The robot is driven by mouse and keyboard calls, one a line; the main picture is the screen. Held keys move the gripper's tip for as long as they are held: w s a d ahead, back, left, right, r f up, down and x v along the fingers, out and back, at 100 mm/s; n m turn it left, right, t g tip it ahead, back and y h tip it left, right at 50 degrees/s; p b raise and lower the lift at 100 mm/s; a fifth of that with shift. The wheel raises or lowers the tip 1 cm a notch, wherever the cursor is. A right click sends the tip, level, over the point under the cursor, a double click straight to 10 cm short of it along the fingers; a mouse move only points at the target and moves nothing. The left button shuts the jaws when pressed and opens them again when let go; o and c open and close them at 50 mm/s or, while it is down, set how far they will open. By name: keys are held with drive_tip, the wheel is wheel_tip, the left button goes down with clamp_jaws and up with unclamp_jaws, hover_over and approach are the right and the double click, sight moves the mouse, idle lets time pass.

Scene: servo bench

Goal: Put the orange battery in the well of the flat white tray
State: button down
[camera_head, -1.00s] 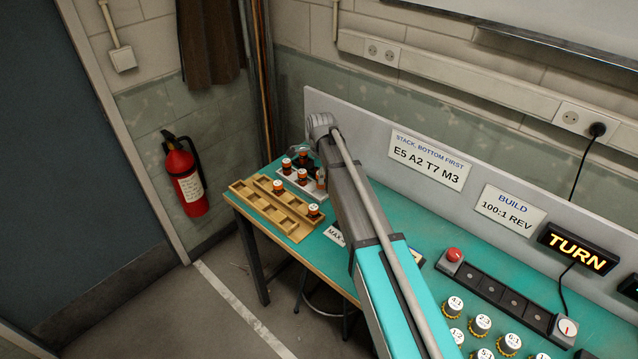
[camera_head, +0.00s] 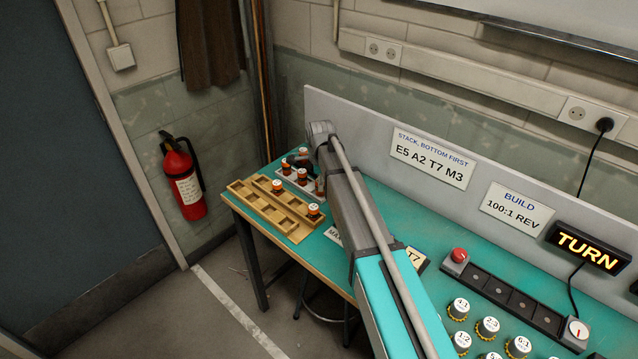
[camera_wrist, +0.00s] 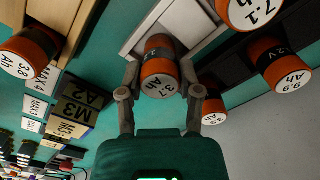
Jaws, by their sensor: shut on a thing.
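My gripper (camera_wrist: 160,100) is shut on an orange battery (camera_wrist: 158,68) with a dark band and a white end marked 3.7 Ah. In the wrist view the held battery overlaps a pale tray (camera_wrist: 135,45); I cannot tell whether it rests in a well. In the head view the white tray (camera_head: 317,194) lies at the far left of the bench, with several orange batteries at it.
A wooden rack (camera_head: 252,204) beside the tray holds similar batteries, one at its near end (camera_head: 314,211). In the wrist view other batteries are close by: 3.8 Ah (camera_wrist: 30,52), 7.1 (camera_wrist: 245,10) and 9.9 Ah (camera_wrist: 280,65).

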drive_tip(key=shift+f, duration=0.25)
drive_tip(key=shift+c, duration=1.4)
unclamp_jaws()
drive_tip(key=shift+r, duration=0.1)
drive_tip(key=shift+r, duration=0.15)
wheel_tip(320, 180, up, 12)
drive_tip(key=p, duration=1.2)
drive_tip(key=s+d+n, duration=1.6)
drive_tip(key=s+d, duration=0.6)
drive_tip(key=s, duration=0.4)
drive_tip(key=shift+d+n, duration=0.3)
drive_tip(key=shift+d, duration=0.05)
